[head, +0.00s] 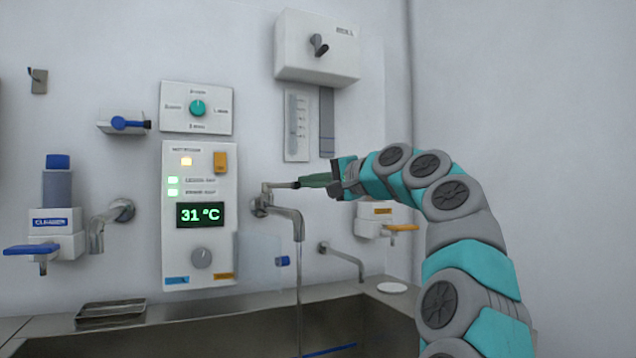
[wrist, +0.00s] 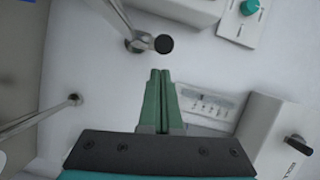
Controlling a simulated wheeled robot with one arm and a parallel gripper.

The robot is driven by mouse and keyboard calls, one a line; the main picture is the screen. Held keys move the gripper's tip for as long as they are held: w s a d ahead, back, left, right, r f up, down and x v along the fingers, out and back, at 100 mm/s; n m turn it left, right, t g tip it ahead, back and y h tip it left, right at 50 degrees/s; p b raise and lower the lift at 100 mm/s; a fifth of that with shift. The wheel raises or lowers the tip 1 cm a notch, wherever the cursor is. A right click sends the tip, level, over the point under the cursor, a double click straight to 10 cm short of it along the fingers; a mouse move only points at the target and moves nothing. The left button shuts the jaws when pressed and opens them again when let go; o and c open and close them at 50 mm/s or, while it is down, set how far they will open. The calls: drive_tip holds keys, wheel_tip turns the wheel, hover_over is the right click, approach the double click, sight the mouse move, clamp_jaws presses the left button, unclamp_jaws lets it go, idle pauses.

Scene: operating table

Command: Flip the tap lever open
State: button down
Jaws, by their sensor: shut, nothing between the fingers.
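The metal tap (head: 284,212) is mounted on the back wall, with its spout bending down over the basin. Its lever (head: 280,185) sits on top of the tap body and runs roughly level toward my gripper. In the wrist view the lever's dark round end (wrist: 164,44) faces the camera, just beyond the fingertips. My gripper (head: 302,183) is shut and empty, its green fingers also showing in the wrist view (wrist: 160,73). The fingertips are close to the lever end; I cannot tell whether they touch. A thin vertical line runs below the spout, perhaps water.
A control panel (head: 201,250) reading 31 °C is left of the tap. A white dispenser box (head: 318,48) hangs above. Another spout (head: 343,257) is to the lower right. A soap dispenser (head: 58,220) stands far left. The basin (head: 215,330) lies below.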

drive_tip(key=shift+s+a+f, duration=0.15)
drive_tip(key=shift+s+a, duration=0.25)
drive_tip(key=shift+a, duration=0.25)
drive_tip(key=shift+s, duration=0.1)
drive_tip(key=shift+s+a+m+t+h+b, duration=0.1)
drive_tip(key=shift+a+m+t+h+b, duration=0.05)
drive_tip(key=shift+m+t+h+b, duration=0.15)
